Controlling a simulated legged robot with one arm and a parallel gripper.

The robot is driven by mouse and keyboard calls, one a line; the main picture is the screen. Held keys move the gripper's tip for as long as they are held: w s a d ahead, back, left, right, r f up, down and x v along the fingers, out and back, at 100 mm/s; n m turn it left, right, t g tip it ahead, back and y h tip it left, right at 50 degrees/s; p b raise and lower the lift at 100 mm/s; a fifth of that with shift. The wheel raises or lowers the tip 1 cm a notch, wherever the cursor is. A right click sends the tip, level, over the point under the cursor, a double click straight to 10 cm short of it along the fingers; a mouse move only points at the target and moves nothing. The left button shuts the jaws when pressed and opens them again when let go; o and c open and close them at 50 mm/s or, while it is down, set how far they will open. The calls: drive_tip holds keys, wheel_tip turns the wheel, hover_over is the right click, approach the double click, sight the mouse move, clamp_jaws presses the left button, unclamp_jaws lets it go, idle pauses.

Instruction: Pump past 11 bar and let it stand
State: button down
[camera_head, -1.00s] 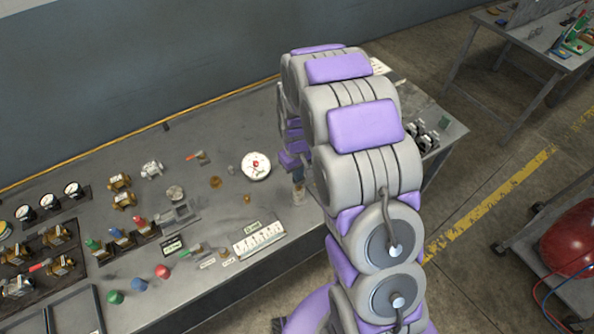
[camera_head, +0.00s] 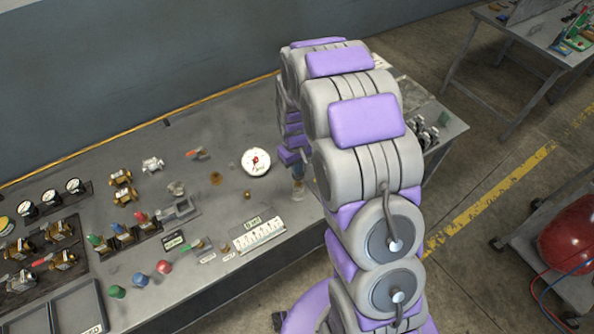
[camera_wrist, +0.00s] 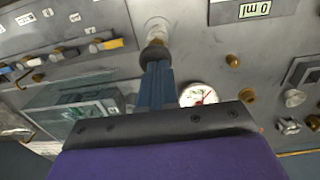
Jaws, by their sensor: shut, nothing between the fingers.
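A white round pressure gauge (camera_head: 256,162) with a red needle lies on the workbench; it also shows in the wrist view (camera_wrist: 198,95), partly cut off by my gripper body. Its reading is too small to make out. My gripper (camera_wrist: 156,68) is shut, its blue fingers together and empty. Its tips are at a dark, brass-coloured knob (camera_wrist: 155,50) on a small upright fitting; I cannot tell whether they touch. A small cylinder (camera_head: 298,192) stands below my gripper in the head view, where my arm hides most of this spot.
The grey bench (camera_head: 225,115) is crowded on the left with brass valves (camera_head: 122,190), small gauges (camera_head: 74,186) and coloured knobs (camera_head: 164,267). A white scale (camera_head: 259,234) lies near the front edge. The back middle is clear. A red tank (camera_head: 570,240) stands at the right.

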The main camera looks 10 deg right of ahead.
wheel_tip(320, 180, up, 10)
idle(0.3)
drive_tip(key=shift+w+f, duration=0.1)
idle(0.5)
drive_tip(key=s+r+m+g+b, duration=0.1)
drive_tip(key=s+r+b, duration=0.2)
drive_tip(key=s, duration=1.4)
drive_tip(key=s+r+m+b, duration=0.2)
drive_tip(key=s+r+b, duration=0.1)
drive_tip(key=s, duration=1.4)
drive_tip(key=shift+s+d+r+m+g, duration=0.25)
drive_tip(key=shift+d+m+g, duration=0.05)
drive_tip(key=shift+g, duration=0.1)
idle(2.8)
